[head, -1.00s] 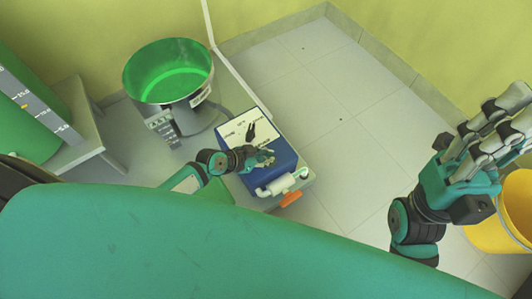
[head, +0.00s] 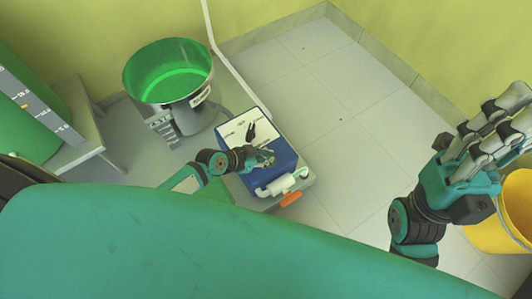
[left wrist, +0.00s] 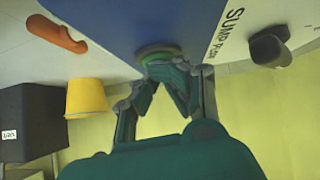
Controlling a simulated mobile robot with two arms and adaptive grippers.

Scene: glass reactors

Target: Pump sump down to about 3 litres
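The sump is likely the round metal vessel (head: 190,105) at the upper left, with green liquid (head: 172,84) inside; I cannot read its level. The blue pump box (head: 286,158) has a white top with a black lever. In the left wrist view its panel reads "SUMP PUM…" (left wrist: 232,30), with a round green button (left wrist: 158,54) and a dark knob (left wrist: 268,50).
An orange handle (head: 291,200) and white pipe (head: 277,186) sit at the pump's front. A green tank with a level scale (head: 38,102) stands at the left on a grey bench (head: 90,140). A yellow bucket (head: 490,235) is below my right gripper. The tiled floor between is clear.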

